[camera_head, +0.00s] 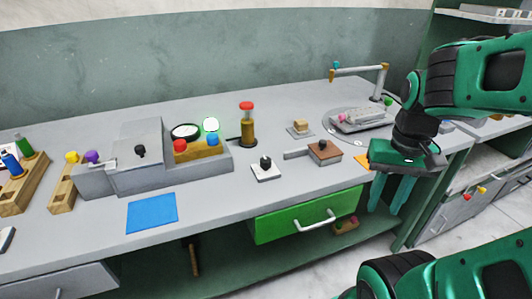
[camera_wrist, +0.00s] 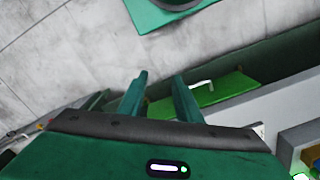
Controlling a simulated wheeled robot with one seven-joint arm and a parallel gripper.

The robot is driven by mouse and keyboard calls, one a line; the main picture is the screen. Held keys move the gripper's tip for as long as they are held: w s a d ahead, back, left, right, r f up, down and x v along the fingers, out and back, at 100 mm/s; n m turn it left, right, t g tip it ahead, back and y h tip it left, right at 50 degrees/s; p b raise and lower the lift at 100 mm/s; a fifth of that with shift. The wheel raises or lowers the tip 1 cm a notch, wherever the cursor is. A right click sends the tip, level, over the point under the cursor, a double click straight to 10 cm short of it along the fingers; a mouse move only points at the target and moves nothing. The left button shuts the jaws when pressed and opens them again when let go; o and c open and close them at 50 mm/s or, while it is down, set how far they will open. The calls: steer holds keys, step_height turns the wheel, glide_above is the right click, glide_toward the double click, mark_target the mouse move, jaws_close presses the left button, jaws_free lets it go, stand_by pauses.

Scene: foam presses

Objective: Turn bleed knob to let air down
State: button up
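I cannot tell for sure which part is the bleed knob. A black knob stands on a small white base (camera_head: 265,172) near the front middle of the bench. Another black knob (camera_head: 140,151) sits on the grey sloped machine (camera_head: 125,176) at the left. My gripper (camera_head: 390,196) hangs at the bench's right front edge, well to the right of both knobs, fingers pointing down. Its two teal fingers are apart with nothing between them; the wrist view shows the same gap (camera_wrist: 160,85). Neither black knob can be made out in the wrist view.
A green drawer (camera_head: 290,223) with a white handle is under the bench; it also shows in the wrist view (camera_wrist: 225,92). A brown block with a lever (camera_head: 325,153), a brass post with a red top (camera_head: 247,128) and a blue mat (camera_head: 152,213) are on the bench.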

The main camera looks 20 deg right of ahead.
steer(key=shift+o, duration=0.6)
steer(key=shift+o, duration=1.3)
steer(key=shift+s+r, duration=0.25)
step_height(320, 180, up, 6)
glide_above(266, 159)
step_height(266, 159, down, 10)
steer(key=shift+f, duration=0.15)
